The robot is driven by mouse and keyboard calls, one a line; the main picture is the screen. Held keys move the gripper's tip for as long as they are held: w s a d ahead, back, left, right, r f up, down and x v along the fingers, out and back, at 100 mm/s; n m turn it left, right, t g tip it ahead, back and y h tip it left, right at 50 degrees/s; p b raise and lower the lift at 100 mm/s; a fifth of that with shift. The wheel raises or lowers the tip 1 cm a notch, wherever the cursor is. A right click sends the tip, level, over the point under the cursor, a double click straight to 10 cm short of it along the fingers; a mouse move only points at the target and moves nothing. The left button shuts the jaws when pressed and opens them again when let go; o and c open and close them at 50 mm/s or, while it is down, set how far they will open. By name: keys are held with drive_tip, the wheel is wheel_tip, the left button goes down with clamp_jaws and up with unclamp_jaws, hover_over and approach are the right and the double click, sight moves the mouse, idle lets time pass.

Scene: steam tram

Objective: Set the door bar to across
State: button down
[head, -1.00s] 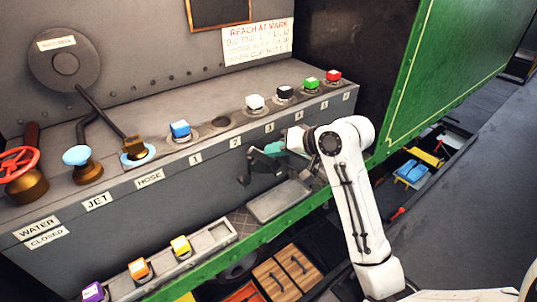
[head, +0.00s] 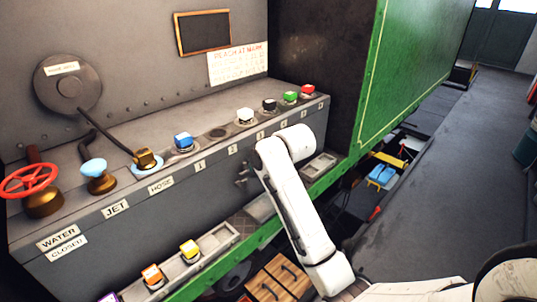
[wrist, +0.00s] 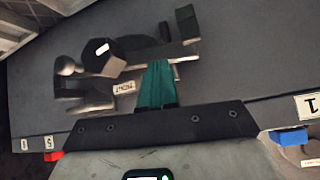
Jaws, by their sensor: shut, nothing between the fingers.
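In the wrist view a dark metal fitting on the grey panel front, likely the door bar (wrist: 103,57), has a hexagonal boss, a ball-ended handle (wrist: 67,66) and grey strips. A small label (wrist: 124,88) beside it is too small to read. A dark bracket (wrist: 187,22) stands near its far end. My gripper (wrist: 156,70) shows as teal fingers, shut and empty, overlapping the strips' edge in view; I cannot tell whether they touch. In the head view the fitting (head: 242,172) is a small dark shape beside my white arm, and my gripper is hidden behind the arm.
A grey console ledge (head: 110,178) carries a red wheel (head: 28,182), a blue-topped jet knob (head: 96,175), a hose lever (head: 147,159) and coloured buttons above the fitting. A lower tray (head: 215,240) holds coloured blocks. The floor (head: 430,190) at right is clear.

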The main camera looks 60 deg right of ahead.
drive_tip(key=shift+w+a+f+n+g+h, duration=0.2)
drive_tip(key=shift+w+a+n+g+h, duration=0.1)
drive_tip(key=shift+n+h, duration=0.4)
drive_tip(key=shift+s+d, duration=0.1)
drive_tip(key=v, duration=1)
drive_tip(key=shift+s+a+r+b, duration=0.2)
drive_tip(key=shift+a+b, duration=0.15)
drive_tip(key=shift+b, duration=0.1)
drive_tip(key=shift+a+f, duration=0.1)
